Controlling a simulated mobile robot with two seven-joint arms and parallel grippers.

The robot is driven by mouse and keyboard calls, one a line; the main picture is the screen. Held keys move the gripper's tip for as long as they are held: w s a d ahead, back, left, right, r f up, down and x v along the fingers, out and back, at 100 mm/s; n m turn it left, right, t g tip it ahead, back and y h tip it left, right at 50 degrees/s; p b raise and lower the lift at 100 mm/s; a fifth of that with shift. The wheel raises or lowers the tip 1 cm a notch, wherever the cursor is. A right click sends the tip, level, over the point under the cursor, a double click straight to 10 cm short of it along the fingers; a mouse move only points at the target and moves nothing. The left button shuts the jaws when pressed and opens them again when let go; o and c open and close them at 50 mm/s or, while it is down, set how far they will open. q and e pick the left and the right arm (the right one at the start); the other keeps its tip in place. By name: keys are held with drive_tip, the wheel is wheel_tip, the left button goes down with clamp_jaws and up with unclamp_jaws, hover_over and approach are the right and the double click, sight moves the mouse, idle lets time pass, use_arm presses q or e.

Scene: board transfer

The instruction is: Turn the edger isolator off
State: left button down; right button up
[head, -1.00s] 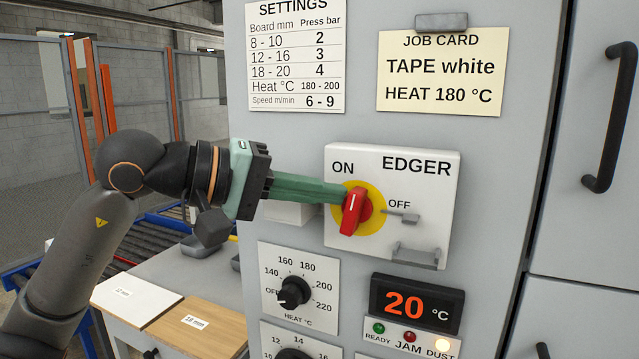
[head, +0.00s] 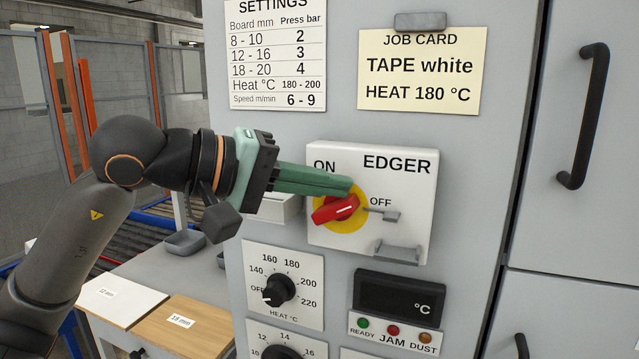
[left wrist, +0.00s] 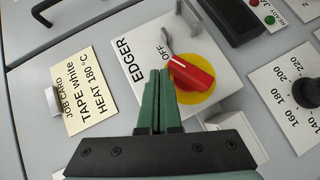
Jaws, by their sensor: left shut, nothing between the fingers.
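The edger isolator is a white box (head: 409,188) lettered EDGER, ON and OFF. Its red handle (head: 335,209) sits on a yellow disc (head: 353,225), lying nearly horizontal with its white line toward OFF. A grey hasp (head: 385,214) is beside the OFF mark. My left gripper (head: 348,186) has its green fingers shut and empty, tips just above the handle. In the left wrist view the fingertips (left wrist: 160,74) lie beside the red handle (left wrist: 192,74); I cannot tell whether they touch it. My right gripper is not in view.
Below are a heat dial (head: 279,290) and a dark display (head: 398,297) showing no digits, with unlit-looking lamps under it. A job card (head: 420,68) hangs above. A door handle (head: 585,115) sticks out at right. Boards (head: 180,328) lie on the bench at left.

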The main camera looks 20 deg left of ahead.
use_arm(q)
drive_tip(key=shift+d+f+m+y, duration=0.1)
drive_tip(key=shift+d+m+y, duration=0.4)
drive_tip(key=shift+d, duration=0.15)
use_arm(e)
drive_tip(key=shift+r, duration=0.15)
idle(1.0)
